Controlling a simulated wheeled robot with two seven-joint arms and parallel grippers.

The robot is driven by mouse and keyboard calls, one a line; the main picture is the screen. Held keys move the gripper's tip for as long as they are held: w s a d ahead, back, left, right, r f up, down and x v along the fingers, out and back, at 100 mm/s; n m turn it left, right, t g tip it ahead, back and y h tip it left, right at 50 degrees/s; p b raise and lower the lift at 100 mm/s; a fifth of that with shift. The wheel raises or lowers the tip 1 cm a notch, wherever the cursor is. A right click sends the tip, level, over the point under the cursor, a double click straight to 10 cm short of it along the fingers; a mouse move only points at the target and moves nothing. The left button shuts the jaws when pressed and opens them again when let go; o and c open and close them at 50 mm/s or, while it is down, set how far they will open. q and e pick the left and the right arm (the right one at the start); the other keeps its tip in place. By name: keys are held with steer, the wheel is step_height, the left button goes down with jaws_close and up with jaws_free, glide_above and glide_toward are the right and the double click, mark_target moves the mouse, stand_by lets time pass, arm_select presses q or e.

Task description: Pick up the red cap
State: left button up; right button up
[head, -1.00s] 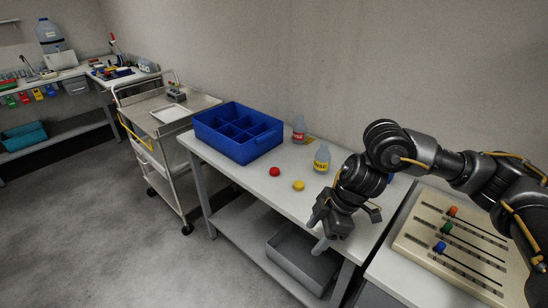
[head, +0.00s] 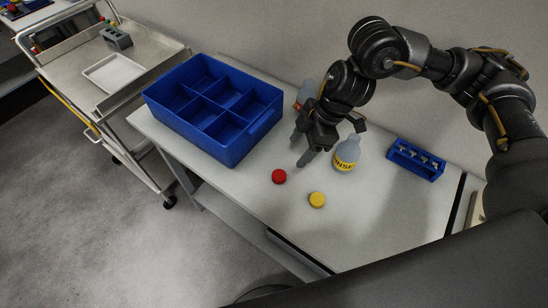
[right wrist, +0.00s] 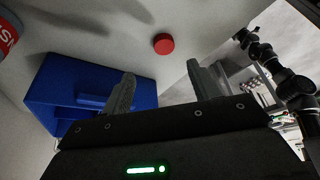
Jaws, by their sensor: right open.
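The red cap (head: 279,176) lies on the white table, between the blue divided bin and the yellow cap. It also shows in the right wrist view (right wrist: 164,44), beyond and between my fingertips. My right gripper (head: 299,150) is open and empty, above the table just behind the red cap and apart from it. In the right wrist view its two fingers (right wrist: 164,88) are spread wide. My left gripper is not in view.
The blue divided bin (head: 150,98) stands left of the cap. A yellow cap (head: 317,200) lies to its right. A yellow-labelled bottle (head: 347,152) stands close to my right gripper, with another bottle (head: 306,92) partly hidden behind it. A small blue rack (head: 416,160) is at the right.

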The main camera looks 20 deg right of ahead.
mark_target(280, 175)
steer(key=s+a+f, duration=0.2)
steer(key=f, duration=0.1)
steer(key=shift+s+a+f+p, duration=0.1)
steer(key=shift+s+a+p, duration=0.1)
steer(key=shift+p, duration=0.1)
steer(key=shift+w+a+f, duration=0.1)
steer(key=shift+w+f, duration=0.95)
steer(key=shift+w, duration=0.15)
steer(key=shift+s, duration=0.35)
steer(key=p+x, duration=0.1)
steer(key=x, duration=0.3)
steer(key=shift+w+a+f, duration=0.1)
steer(key=shift+w+f, duration=0.1)
steer(key=shift+f, duration=0.15)
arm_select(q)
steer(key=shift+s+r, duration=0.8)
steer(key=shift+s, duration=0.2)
arm_select(e)
steer(key=shift+s, duration=0.1)
steer(key=c, duration=1.1)
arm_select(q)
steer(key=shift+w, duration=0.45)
arm_select(e)
steer(key=shift+o, duration=0.2)
